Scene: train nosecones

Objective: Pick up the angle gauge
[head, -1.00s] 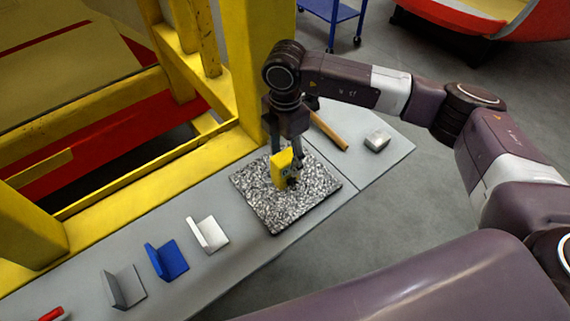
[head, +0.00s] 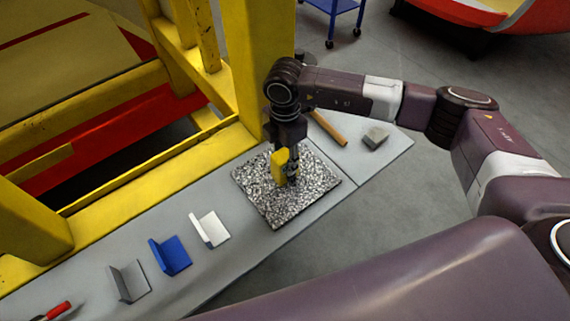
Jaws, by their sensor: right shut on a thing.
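The angle gauge (head: 279,164) is a small yellow block standing on a speckled grey granite-like plate (head: 262,205). My right gripper (head: 288,174) comes down on it from above and is shut on it. The fingers and wrist hide part of the gauge. I cannot tell whether its underside touches the plate. My left gripper is not in view.
White (head: 210,229), blue (head: 170,255) and grey (head: 129,282) angle pieces stand on the grey bench (head: 235,262). A red-handled tool (head: 58,310) lies at lower left. A wooden handle (head: 328,127) and a grey block (head: 375,138) lie behind the plate. A yellow frame (head: 245,70) rises alongside.

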